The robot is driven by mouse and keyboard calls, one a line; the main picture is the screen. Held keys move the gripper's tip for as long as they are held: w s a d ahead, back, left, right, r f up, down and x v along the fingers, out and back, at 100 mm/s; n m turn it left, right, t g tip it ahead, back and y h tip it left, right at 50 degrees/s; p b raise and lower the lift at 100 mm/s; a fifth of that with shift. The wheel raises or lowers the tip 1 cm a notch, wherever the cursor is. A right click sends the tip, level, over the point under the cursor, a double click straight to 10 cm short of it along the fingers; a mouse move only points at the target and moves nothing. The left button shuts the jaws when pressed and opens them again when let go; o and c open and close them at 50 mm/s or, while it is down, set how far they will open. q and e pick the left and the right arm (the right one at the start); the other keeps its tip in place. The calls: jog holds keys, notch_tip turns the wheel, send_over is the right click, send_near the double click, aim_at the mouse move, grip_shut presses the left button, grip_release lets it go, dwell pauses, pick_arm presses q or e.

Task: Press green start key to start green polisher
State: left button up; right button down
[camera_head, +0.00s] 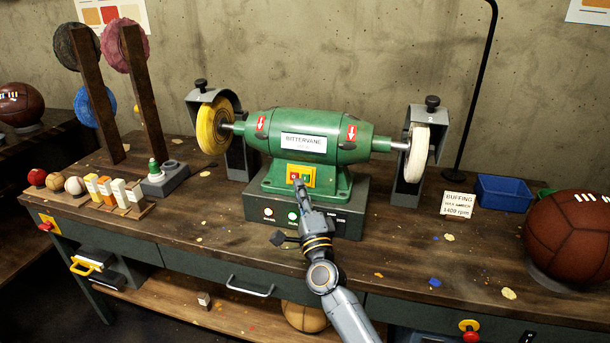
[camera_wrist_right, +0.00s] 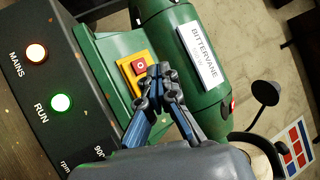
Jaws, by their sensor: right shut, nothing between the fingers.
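The green polisher (camera_head: 310,140) stands on the workbench, with a "BITTERVANE" label on its body. A yellow switch plate (camera_head: 301,170) on its front carries a red key (camera_wrist_right: 140,67) and a green start key, mostly hidden behind the fingertips in the right wrist view. My right gripper (camera_head: 299,186) is shut and empty, its tips at the plate beside the red key; contact with the green key cannot be made out. It also shows in the right wrist view (camera_wrist_right: 158,76). The RUN lamp (camera_wrist_right: 61,103) glows green and the MAINS lamp (camera_wrist_right: 36,54) glows orange. My left gripper is not in view.
A yellow buffing wheel (camera_head: 211,126) and a white wheel (camera_head: 418,152) flank the motor. A leather ball (camera_head: 570,238) and a blue bin (camera_head: 502,193) are at the right. Small balls and wax blocks (camera_head: 105,190) stand at the left. The front bench top is mostly clear.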

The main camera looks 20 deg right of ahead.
jog(key=s+a, duration=0.1)
jog(key=s+p, duration=0.1)
jog(key=shift+s+a+r, duration=0.3)
jog(key=shift+a+r, duration=0.05)
jog(key=shift+r, duration=0.05)
dwell(0.5)
